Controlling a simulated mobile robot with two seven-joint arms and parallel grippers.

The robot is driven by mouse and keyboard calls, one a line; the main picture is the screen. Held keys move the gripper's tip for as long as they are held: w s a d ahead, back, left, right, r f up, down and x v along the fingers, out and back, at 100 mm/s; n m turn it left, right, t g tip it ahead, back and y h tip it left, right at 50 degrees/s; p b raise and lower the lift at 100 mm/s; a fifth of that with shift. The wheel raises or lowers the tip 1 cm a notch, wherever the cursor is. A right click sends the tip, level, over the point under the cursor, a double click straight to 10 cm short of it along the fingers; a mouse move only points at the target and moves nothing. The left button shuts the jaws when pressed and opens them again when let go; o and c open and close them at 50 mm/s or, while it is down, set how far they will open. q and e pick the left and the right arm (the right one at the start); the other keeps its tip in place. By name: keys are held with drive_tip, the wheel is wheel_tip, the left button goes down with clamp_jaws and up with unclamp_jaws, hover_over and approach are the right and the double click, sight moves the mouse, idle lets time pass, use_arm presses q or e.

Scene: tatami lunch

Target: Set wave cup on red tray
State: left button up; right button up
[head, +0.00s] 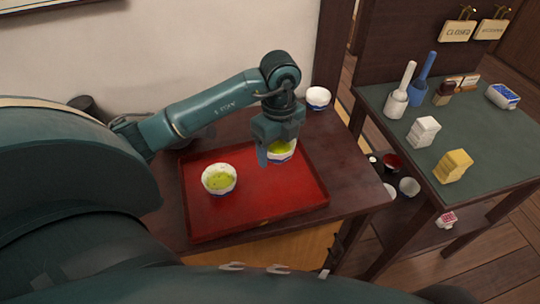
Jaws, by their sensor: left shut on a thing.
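The red tray (258,205) lies on the dark wooden table. My left gripper (274,158) is shut on a cup (283,155) with green contents and blue on its white side, which looks like the wave cup. The cup is upright over the tray's back right part, partly hidden by the fingers. I cannot tell whether its base touches the tray. A white bowl (219,180) with green contents stands on the left part of the tray. My right gripper is not in view.
A white and blue cup (318,97) stands on the table behind the tray. Several bowls sit low between the tables. The tray's front right is clear.

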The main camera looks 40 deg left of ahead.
sight(277, 176)
use_arm(q)
drive_tip(key=shift+f, duration=3.35)
drive_tip(key=shift+f+b, duration=0.15)
drive_tip(key=shift+b, duration=0.2)
drive_tip(key=o, duration=1.1)
wheel_tip(277, 176, up, 12)
drive_tip(key=shift+r+p, duration=0.2)
drive_tip(key=shift+p, duration=0.4)
